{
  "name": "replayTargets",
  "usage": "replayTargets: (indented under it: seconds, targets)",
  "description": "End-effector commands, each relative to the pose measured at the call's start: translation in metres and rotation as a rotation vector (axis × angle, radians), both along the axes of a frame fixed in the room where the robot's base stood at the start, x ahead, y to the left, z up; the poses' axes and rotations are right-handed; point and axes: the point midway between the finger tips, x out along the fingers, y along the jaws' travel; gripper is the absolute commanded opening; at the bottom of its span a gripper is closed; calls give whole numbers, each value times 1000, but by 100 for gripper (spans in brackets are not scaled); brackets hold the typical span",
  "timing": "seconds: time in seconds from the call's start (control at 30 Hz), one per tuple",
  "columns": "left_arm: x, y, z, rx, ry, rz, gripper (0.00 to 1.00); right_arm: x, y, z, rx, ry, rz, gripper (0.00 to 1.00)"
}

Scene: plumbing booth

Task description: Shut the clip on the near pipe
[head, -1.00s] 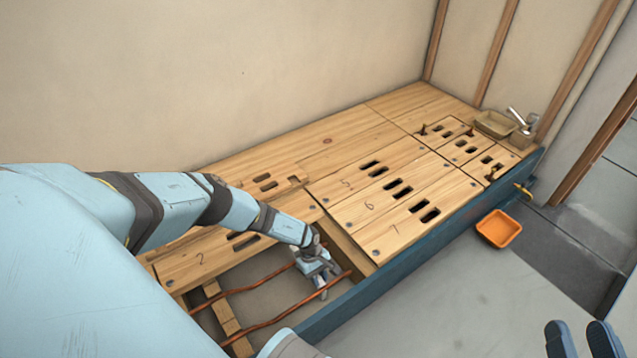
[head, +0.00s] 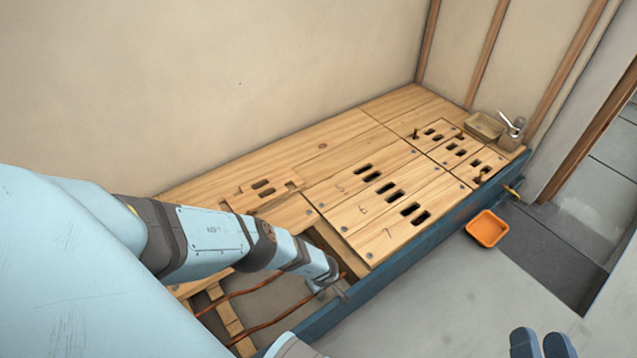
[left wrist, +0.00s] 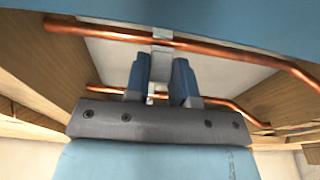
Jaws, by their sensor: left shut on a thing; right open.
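Two copper pipes run through the open floor bay. The near pipe (head: 272,322) lies close to the blue front rail, and the far pipe (head: 238,292) runs behind it. In the left wrist view the near pipe (left wrist: 95,31) crosses the top, with a small grey clip (left wrist: 161,37) on it. My left gripper (left wrist: 162,72) is shut on a grey part of this clip between its fingers. Whether the clip is closed cannot be told. In the head view my left arm hides most of that spot. My right gripper (head: 541,346) is open and empty at the bottom right.
Numbered wooden floor panels (head: 390,195) with slots cover the deck to the right of the bay. The blue rail (head: 385,278) borders the front. An orange tray (head: 487,229) sits on the floor outside. A wooden tray (head: 484,126) stands at the far corner.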

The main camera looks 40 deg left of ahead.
Motion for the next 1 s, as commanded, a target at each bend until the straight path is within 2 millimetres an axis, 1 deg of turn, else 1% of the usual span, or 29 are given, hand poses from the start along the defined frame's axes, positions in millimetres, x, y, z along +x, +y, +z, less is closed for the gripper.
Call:
replayTargets:
  seconds: [0.27, 0.67, 0.7, 0.8, 1.0]
  targets:
    - [0, -3, -1, 57, -17, 1, 0, 0, 0, 5, 7, -16, -5, 43]
    - [-1, -2, -1, 61, -18, 1, 0, 0, 0, 6, 9, -19, -5, 43]
    - [-1, -2, -1, 61, -18, 1, 28, 0, 0, 6, 8, -18, -5, 43]
    - [-1, -2, -1, 62, -17, 1, 49, 0, 0, 6, 8, -18, -5, 43]
    - [-1, -2, -1, 62, -17, 1, 49, 0, 0, 5, 8, -17, -5, 43]
